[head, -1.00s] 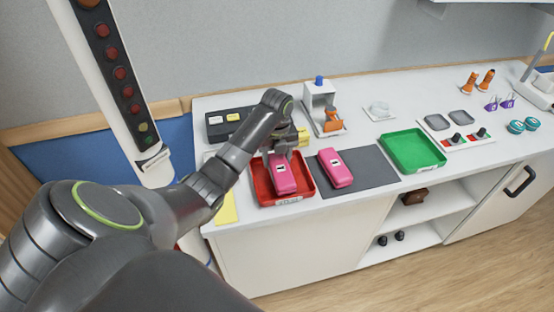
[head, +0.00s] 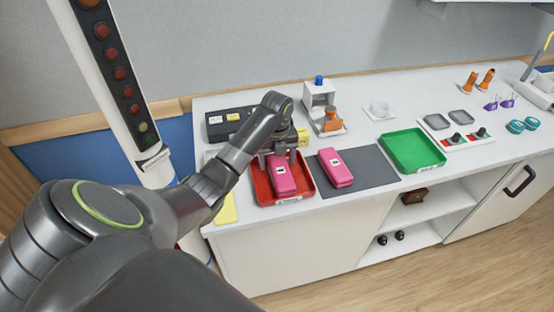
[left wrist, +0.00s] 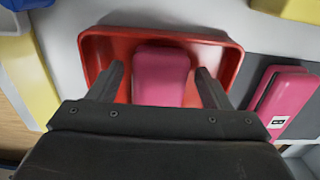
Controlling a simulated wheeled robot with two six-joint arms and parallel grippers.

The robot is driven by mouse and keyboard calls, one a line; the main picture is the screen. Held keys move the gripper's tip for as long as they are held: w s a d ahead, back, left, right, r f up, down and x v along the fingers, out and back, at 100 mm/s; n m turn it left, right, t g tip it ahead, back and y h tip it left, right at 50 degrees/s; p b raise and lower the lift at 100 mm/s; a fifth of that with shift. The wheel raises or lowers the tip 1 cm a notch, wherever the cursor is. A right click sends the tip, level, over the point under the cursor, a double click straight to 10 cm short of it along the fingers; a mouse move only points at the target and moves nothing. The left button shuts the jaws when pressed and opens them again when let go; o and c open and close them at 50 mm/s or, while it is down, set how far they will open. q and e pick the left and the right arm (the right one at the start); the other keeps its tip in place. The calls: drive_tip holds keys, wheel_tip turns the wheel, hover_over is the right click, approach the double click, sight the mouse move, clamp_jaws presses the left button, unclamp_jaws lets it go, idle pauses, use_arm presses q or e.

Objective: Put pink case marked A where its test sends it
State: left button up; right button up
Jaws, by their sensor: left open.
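One pink case (head: 281,177) lies in the red tray (head: 309,188); it also shows in the left wrist view (left wrist: 161,75). A second pink case (head: 335,168) lies on the dark grey mat (head: 372,165), right of the red tray; it also shows in the left wrist view (left wrist: 283,98). Each case has a small white label, too small to read. My left gripper (head: 279,160) is open over the case in the red tray. In the left wrist view its two fingers (left wrist: 160,85) stand apart on either side of that case. My right gripper is not in view.
A green tray (head: 443,162) stands right of the mat.

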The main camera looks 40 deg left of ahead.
use_arm(q)
wheel_tip(320, 180, up, 5)
drive_tip(key=shift+w+f+b, duration=0.1)
drive_tip(key=shift+b, duration=0.5)
wheel_tip(320, 180, up, 7)
drive_tip(key=p, duration=0.7)
